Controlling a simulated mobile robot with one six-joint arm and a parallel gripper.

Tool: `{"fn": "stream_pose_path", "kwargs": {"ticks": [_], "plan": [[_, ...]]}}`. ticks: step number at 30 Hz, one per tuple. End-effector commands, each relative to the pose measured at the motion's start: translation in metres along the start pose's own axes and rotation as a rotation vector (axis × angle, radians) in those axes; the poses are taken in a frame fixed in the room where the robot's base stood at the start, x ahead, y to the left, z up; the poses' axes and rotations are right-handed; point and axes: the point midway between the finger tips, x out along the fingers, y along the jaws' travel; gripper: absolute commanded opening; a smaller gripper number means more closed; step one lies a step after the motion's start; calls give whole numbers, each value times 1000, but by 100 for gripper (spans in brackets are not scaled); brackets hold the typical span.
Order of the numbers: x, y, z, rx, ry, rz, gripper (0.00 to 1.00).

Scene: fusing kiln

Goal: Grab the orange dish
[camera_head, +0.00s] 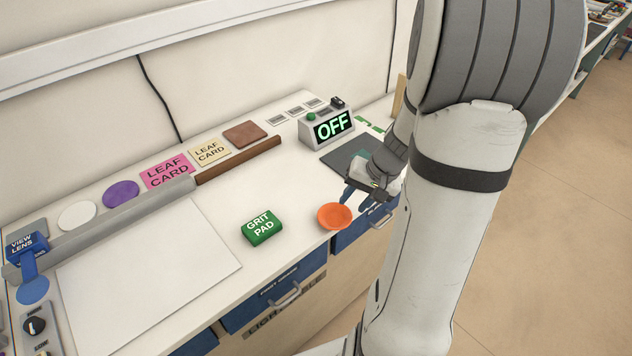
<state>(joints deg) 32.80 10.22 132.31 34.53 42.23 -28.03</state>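The orange dish (334,216) is a small, shallow round dish. It lies on the white worktop close to the front edge, right of the green grit pad (262,228). My gripper (355,201) is just right of the dish and a little toward the back. Its blue fingers look spread apart, with nothing seen between them. The fingers appear apart from the dish, though the gap is small. My arm hides part of the worktop and drawers on the right.
A brown bar (238,160) and grey rail (118,220) run along the back. A large white sheet (148,268) lies left. Blue drawers (275,290) are below the front edge.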

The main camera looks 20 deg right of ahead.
Motion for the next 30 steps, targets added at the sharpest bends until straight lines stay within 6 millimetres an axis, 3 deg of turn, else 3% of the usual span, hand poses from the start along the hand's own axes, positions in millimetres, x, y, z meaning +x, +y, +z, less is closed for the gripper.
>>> {"fn": "stream_pose_path", "kwargs": {"ticks": [3,6,24,30], "plan": [[8,18,-11,58,7,-22,35],[14,24,-15,76,10,-30,35],[83,29,-20,77,9,-29,35],[89,29,-20,77,12,-29,35]]}}
